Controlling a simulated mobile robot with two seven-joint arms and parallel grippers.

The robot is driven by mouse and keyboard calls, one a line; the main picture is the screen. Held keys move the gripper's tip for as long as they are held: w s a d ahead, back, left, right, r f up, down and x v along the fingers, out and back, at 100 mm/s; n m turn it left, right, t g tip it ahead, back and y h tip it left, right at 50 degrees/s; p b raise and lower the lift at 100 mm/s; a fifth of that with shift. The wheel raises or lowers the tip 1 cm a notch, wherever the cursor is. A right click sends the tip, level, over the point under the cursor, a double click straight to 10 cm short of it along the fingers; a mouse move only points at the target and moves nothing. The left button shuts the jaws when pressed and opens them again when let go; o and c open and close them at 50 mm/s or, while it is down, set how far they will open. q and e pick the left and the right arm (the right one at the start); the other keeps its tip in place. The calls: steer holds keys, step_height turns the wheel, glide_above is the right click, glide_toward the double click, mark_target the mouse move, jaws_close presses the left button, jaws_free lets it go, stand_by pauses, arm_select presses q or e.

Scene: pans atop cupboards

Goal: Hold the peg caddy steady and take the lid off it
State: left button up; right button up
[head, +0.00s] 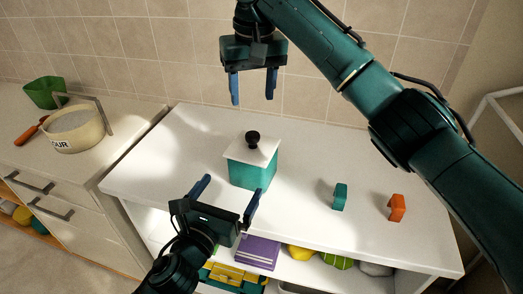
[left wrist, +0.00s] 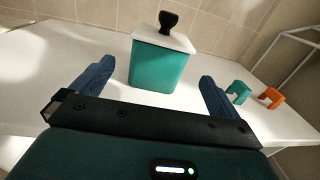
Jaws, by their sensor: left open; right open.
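The peg caddy (head: 252,176) is a teal box standing upright on the white counter. Its white lid (head: 254,150) with a black knob (head: 252,137) sits on top. In the left wrist view the caddy (left wrist: 157,68) stands ahead, between the lines of my left fingers, with the lid (left wrist: 163,40) on it. My left gripper (head: 228,198) is open and empty, on the near side of the caddy, apart from it. My right gripper (head: 253,88) is open and empty, pointing down, high above the caddy and its lid.
A teal clip-like piece (head: 340,197) and an orange one (head: 397,208) stand on the counter to the right. A shelf below holds a purple stack (head: 258,252) and other items. A cream pot (head: 75,128) and a green container (head: 44,92) stand on the left counter.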

mark_target(253, 153)
arm_select(q)
steer(key=shift+w+d+m, duration=0.2)
steer(key=shift+w+m, duration=0.1)
steer(key=shift+w+d, duration=0.15)
steer(key=shift+w, duration=0.2)
steer(key=x, duration=1.2)
steer(key=shift+s, duration=0.1)
arm_select(e)
steer(key=shift+d+r, duration=0.1)
steer(key=shift+r, duration=0.25)
arm_select(q)
steer(key=shift+c, duration=0.6)
